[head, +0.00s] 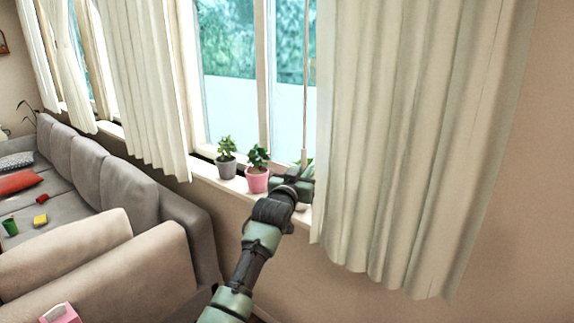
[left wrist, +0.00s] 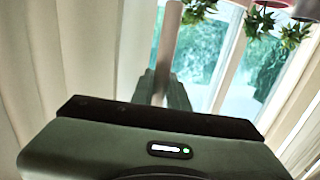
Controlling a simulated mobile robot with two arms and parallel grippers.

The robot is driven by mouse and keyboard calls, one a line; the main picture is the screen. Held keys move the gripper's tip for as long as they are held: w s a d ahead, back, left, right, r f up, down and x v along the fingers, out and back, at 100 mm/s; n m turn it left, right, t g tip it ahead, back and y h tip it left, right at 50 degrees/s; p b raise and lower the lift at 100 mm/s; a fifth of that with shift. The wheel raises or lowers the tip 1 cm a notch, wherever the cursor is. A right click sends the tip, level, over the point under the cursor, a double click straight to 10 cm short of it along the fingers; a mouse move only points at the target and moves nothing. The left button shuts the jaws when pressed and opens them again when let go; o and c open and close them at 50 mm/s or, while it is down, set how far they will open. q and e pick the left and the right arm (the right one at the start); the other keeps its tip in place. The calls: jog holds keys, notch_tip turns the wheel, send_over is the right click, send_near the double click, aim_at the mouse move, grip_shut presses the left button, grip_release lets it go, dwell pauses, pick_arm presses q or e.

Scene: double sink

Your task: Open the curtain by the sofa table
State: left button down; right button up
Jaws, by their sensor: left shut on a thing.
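A cream curtain (head: 415,140) hangs at the right side of the window. A thin curtain rod (head: 305,95) hangs along its left edge. My left gripper (head: 304,172) is at the rod's lower end, above the window sill, and is shut on it. In the left wrist view the rod (left wrist: 170,45) runs up from between the fingers of my left gripper (left wrist: 162,88). The pale curtain cloth (left wrist: 60,60) fills the left of that view. The fingertips are partly hidden in the head view. My right gripper is not in view.
A grey pot plant (head: 227,160) and a pink pot plant (head: 257,172) stand on the sill close to my left gripper, with another plant partly hidden behind it. Another curtain (head: 150,90) hangs left. A grey sofa (head: 130,190) stands at the left.

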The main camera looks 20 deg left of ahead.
aim_at(319, 167)
pick_arm(q)
jog(key=shift+s+d+r, duration=0.1)
jog(key=shift+s+d, duration=0.15)
jog(key=shift+d, duration=0.35)
jog(key=shift+s+d, duration=0.25)
jog(key=shift+d, duration=0.3)
jog(key=shift+s+d, duration=0.2)
jog(key=shift+d, duration=0.35)
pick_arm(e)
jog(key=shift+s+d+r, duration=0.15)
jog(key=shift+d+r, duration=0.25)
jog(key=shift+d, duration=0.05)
pick_arm(q)
jog(key=c, duration=1.4)
grip_release()
